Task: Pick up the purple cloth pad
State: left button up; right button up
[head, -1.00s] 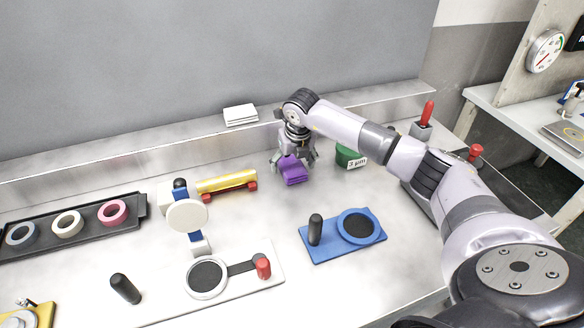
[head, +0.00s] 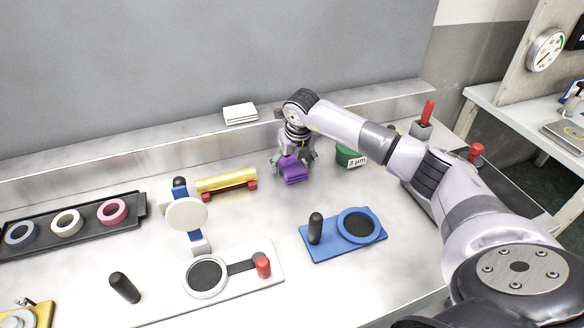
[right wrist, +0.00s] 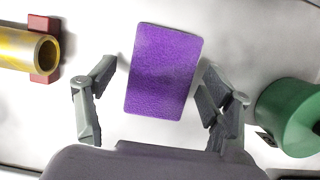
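The purple cloth pad (head: 294,174) lies on the bench top behind the blue plate, under my right gripper (head: 295,160). In the right wrist view the purple cloth pad (right wrist: 163,72) is a flat rectangle, slightly tilted in the picture. My right gripper (right wrist: 158,78) is open, with one finger on each side of the pad. A clear gap shows at the left finger, and the right finger is close to the pad's edge. I cannot tell whether that finger touches it. My left gripper is not in view.
A green round container (head: 346,156) stands just right of the pad. A yellow tube on red supports (head: 226,182) lies to its left. A blue plate with a black post (head: 343,234) is in front. A white stack (head: 240,114) rests on the back ledge.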

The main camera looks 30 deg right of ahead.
aim_at(293, 165)
jog(key=c, duration=1)
jog(key=shift+r, duration=0.1)
notch_tip(293, 165, up, 20)
jog(key=shift+r+b, duration=0.2)
jog(key=shift+b, duration=0.2)
jog(key=o, duration=0.5)
jog(key=c, duration=0.5)
jog(key=shift+o, duration=0.2)
